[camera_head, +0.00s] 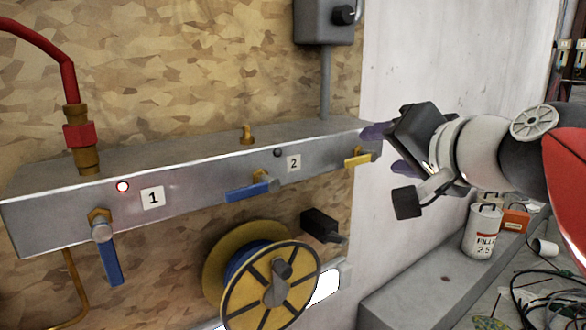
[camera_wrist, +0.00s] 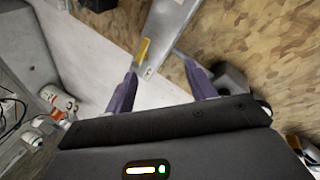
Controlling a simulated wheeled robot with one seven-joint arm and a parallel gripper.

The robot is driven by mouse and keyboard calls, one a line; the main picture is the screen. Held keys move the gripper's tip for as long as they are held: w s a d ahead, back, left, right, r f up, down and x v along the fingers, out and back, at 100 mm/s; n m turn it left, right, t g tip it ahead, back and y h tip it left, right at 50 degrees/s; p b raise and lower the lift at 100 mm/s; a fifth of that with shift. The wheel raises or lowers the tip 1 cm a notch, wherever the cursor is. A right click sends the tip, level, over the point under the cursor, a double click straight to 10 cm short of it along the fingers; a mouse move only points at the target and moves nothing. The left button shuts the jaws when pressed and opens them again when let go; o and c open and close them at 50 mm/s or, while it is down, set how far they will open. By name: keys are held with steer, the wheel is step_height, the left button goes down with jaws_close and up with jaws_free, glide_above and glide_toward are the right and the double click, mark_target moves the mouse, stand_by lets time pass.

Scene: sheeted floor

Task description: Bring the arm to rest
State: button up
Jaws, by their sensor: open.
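My gripper (camera_head: 384,149) is at the right end of the grey metal manifold (camera_head: 200,185) on the wall. In the wrist view its two purple fingers (camera_wrist: 163,90) are spread apart with nothing between them. The yellow lever (camera_head: 358,159) at the manifold's right end is close to the fingers in the head view; it also shows beyond the left finger in the wrist view (camera_wrist: 143,49). I cannot tell whether they touch. My arm reaches in from the right.
Blue lever 1 (camera_head: 110,262) hangs down; blue lever 2 (camera_head: 248,190) lies along the manifold. A yellow reel (camera_head: 236,270) and a black plug-like part (camera_head: 319,225) are below. A white can (camera_head: 481,232) stands on the grey ledge (camera_head: 420,280) at the right, near cables.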

steer(key=s+f+n+g+h, duration=0.1)
steer(key=s+f, duration=0.3)
steer(key=f, duration=0.6)
steer(key=s+d+f+n+g+h, duration=0.1)
steer(key=s+f+g, duration=0.3)
steer(key=f, duration=0.6)
steer(key=s+f+n+g+h, duration=0.2)
steer(key=s+f, duration=0.3)
steer(key=f, duration=0.5)
steer(key=shift+s+d+f+n+g+h, duration=0.25)
steer(key=shift+d+n+g+h, duration=0.15)
steer(key=shift+n+g, duration=0.35)
steer(key=shift+w, duration=0.1)
